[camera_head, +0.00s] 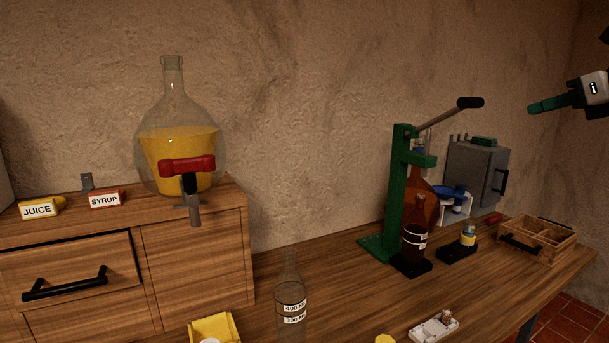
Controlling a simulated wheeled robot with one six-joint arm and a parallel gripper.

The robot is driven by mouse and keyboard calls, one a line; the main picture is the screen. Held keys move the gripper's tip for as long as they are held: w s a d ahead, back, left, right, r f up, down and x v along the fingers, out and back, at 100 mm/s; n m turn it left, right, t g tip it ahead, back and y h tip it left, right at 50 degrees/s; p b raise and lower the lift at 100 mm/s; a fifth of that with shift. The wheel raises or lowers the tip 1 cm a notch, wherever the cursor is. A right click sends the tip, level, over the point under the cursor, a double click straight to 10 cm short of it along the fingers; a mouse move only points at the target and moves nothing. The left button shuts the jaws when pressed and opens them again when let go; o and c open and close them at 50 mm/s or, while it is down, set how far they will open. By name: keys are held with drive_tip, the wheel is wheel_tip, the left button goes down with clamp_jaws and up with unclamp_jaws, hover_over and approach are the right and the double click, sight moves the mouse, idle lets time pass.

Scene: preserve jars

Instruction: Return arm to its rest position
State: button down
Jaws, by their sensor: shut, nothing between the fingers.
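My gripper (533,108) shows at the upper right of the head view, raised in the air against the wall. Its green fingers point left and are shut with nothing between them. Part of my arm behind it is cut off by the right edge of the picture. The gripper is apart from everything on the table, above and to the right of the grey cabinet (470,180).
A green lever press (402,190) stands on the wooden table with a dark bottle (415,245) at its foot. A wooden crate (537,240) sits at the right. A clear bottle (290,300) stands in front. A flask (172,115) of yellow liquid stands on the drawer unit (195,270).

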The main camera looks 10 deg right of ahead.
drive_tip(key=s+a+f+n+g, duration=0.3)
drive_tip(key=a+f+n+g, duration=0.1)
drive_tip(key=a+f+n, duration=0.3)
drive_tip(key=s+a+f+n+g, duration=0.25)
drive_tip(key=a+f+n, duration=0.25)
drive_tip(key=f+n, duration=0.4)
drive_tip(key=s+a+f+n+g+h, duration=0.1)
drive_tip(key=s+a+f+n, duration=0.3)
drive_tip(key=a+n, duration=0.1)
drive_tip(key=s+a+f+n+g+h, duration=0.1)
drive_tip(key=s+a+f+n+g, duration=0.1)
drive_tip(key=a+n, duration=0.4)
drive_tip(key=s+a+f+n+g+h, duration=0.1)
drive_tip(key=s+a+f+n+g, duration=0.1)
drive_tip(key=s+a+f+n, duration=0.3)
drive_tip(key=shift+s+a+f+n, duration=0.3)
drive_tip(key=shift+s+a+n, duration=0.3)
drive_tip(key=shift+a, duration=0.95)
